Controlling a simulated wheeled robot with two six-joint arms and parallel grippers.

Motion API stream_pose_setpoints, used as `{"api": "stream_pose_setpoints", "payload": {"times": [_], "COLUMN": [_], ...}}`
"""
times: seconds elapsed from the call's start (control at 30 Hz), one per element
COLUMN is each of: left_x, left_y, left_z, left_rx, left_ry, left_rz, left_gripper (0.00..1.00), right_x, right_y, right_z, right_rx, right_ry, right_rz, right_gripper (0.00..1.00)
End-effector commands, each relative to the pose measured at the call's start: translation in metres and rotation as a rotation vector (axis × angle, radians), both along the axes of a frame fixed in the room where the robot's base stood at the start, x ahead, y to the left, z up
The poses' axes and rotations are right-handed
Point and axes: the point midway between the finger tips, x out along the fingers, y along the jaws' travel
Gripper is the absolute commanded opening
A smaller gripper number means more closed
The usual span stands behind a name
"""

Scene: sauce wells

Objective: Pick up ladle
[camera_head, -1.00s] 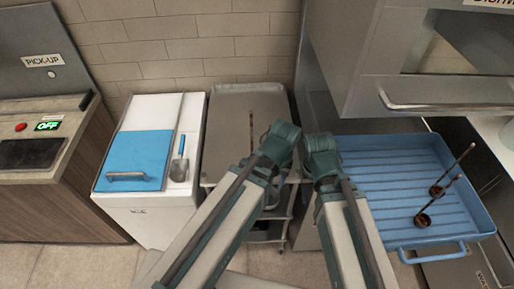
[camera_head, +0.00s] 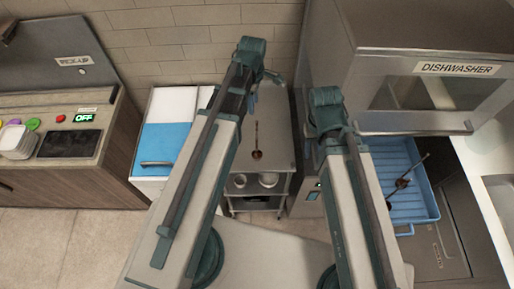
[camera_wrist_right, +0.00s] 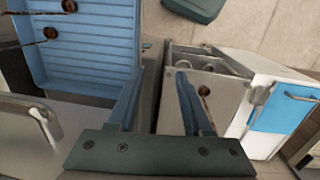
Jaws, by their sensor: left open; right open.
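A ladle (camera_head: 257,141) with a thin dark handle and a small brown cup lies on the metal cart top (camera_head: 276,125). It also shows in the right wrist view (camera_wrist_right: 204,91), near one finger. Two more ladles lie in the blue tray (camera_head: 414,213) at the right; one (camera_head: 402,183) is clear, and both show in the right wrist view (camera_wrist_right: 50,33). My left gripper (camera_head: 262,88) is over the back of the cart, above and behind the ladle there, partly hidden by its arm. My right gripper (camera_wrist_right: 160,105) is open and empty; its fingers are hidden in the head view.
A dishwasher (camera_head: 440,95) stands over the blue tray. Two metal pots (camera_head: 268,180) sit at the cart's front. A white ice bin (camera_head: 172,105) with a blue lid is left of the cart. A pick-up counter (camera_head: 68,145) with white dishes (camera_head: 17,141) stands further left.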

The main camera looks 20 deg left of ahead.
Motion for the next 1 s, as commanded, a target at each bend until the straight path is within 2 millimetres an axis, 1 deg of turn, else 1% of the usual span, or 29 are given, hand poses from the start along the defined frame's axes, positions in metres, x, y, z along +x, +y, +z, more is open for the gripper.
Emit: {"api": "stream_pose_setpoints", "payload": {"times": [0.03,0.17,0.37,0.47,0.8,0.9,1.0], "left_x": [0.001,0.001,0.001,0.001,0.002,0.002,0.002], "left_y": [0.001,0.001,0.001,0.001,0.0,0.0,0.0], "left_z": [0.003,0.001,-0.011,-0.022,-0.071,-0.082,-0.086], "left_rx": [-0.001,-0.001,-0.001,-0.001,-0.001,-0.001,-0.001], "left_ry": [-0.001,-0.001,-0.001,-0.001,-0.001,-0.001,-0.001], "left_rz": [0.011,0.018,0.016,0.015,0.014,0.014,0.014], "left_gripper": [0.53,0.53,0.53,0.53,0.53,0.53,0.53], "right_x": [0.0,0.0,0.0,0.0,0.001,0.001,0.001], "right_y": [0.0,0.0,0.0,0.0,0.0,0.0,0.0], "right_z": [0.003,0.001,-0.011,-0.022,-0.071,-0.082,-0.086], "right_rx": [0.0,0.0,-0.001,0.0,-0.001,-0.001,-0.001], "right_ry": [0.0,0.0,0.0,0.0,-0.001,-0.001,-0.002], "right_rz": [0.0,0.0,0.005,0.011,0.023,0.022,0.021], "right_gripper": [0.5,0.5,0.5,0.5,0.5,0.5,0.5]}}
